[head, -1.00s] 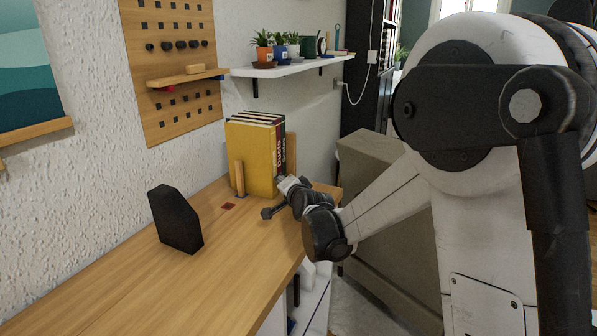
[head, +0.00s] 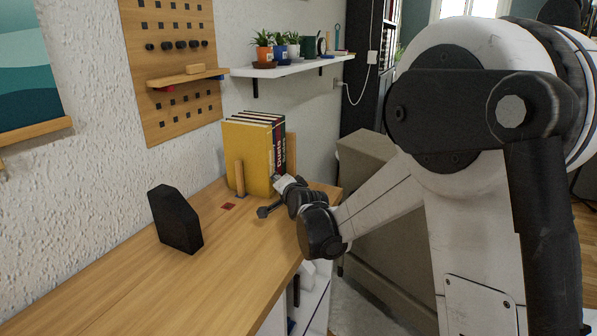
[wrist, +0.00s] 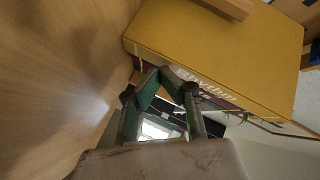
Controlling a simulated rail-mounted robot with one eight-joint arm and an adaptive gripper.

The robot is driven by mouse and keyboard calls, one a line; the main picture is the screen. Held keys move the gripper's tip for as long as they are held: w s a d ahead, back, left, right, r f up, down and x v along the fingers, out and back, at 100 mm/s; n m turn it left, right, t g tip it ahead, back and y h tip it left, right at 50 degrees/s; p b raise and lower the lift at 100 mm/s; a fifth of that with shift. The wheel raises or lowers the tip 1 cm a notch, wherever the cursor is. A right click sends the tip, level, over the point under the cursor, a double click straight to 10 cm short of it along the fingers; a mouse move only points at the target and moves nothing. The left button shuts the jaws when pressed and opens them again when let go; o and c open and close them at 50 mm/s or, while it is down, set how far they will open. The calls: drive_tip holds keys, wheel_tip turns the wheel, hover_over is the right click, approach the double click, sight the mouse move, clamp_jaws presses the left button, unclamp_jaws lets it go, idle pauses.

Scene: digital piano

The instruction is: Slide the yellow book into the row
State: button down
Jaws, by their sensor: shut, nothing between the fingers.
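The yellow book (head: 248,156) stands upright at the near end of a row of books, its broad cover facing the head camera. It also fills the upper right of the wrist view (wrist: 215,45), where lettering shows along its spine edge. The other books (head: 279,150) stand behind it, a red spine among them. My gripper (head: 277,181) is at the lower spine side of the yellow book. In the wrist view its fingers (wrist: 165,76) are shut and empty, with their tips against or very near the spine edge; contact is hard to tell.
A wooden upright (head: 239,178) stands in front of the yellow cover, another (head: 291,150) at the row's far end. A black angular block (head: 175,220) and a small dark red patch (head: 228,207) are on the desk (head: 130,275). A shelf with plants (head: 290,68) hangs above.

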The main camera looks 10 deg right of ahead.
drive_tip(key=shift+w+a, duration=0.2)
drive_tip(key=shift+a, duration=0.2)
idle(0.3)
drive_tip(key=shift+s+d, duration=0.4)
drive_tip(key=shift+d, duration=0.3)
drive_tip(key=shift+s+d, duration=0.45)
drive_tip(key=shift+d, duration=0.3)
drive_tip(key=shift+s+d, duration=0.4)
drive_tip(key=shift+d, duration=0.3)
drive_tip(key=s+d+r+n+g+h+p, duration=0.1)
drive_tip(key=s+d+r+n+g+p, duration=0.15)
drive_tip(key=s+r, duration=0.45)
drive_tip(key=s+d+r+n+g+p, duration=0.15)
drive_tip(key=s+d, duration=0.25)
drive_tip(key=s, duration=0.8)
drive_tip(key=s+d+n+g+h+p, duration=0.1)
drive_tip(key=s+d+n+g, duration=0.1)
drive_tip(key=s, duration=1)
drive_tip(key=s+d+f+n+g+h+p, duration=0.1)
drive_tip(key=s+d, duration=0.4)
drive_tip(key=s, duration=0.7)
drive_tip(key=shift+s+d+f+n+g+h+p, duration=0.3)
drive_tip(key=shift+s+n+g+h+p, duration=0.15)
drive_tip(key=shift+n, duration=0.35)
